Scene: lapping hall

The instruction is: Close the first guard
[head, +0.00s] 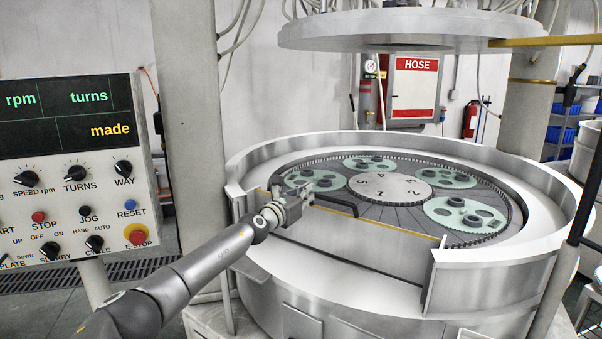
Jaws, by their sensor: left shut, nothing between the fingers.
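The round lapping machine has a metal rim wall (490,294) with a gap at the front. A flat grey guard panel (350,248) with a yellow-edged top stands in this gap, its top lower than the rim beside it. A black bar handle (338,204) shows at the panel's top edge. My left gripper (305,190) is shut and empty, at the left end of the handle. Whether it touches the handle or the panel I cannot tell. My right gripper is not in view.
A control panel (68,172) with knobs and buttons stands at the left, beside a grey column (188,110). The upper plate (400,30) hangs above the lower plate, whose green carriers (464,213) hold dark parts. A dark post rises at the right.

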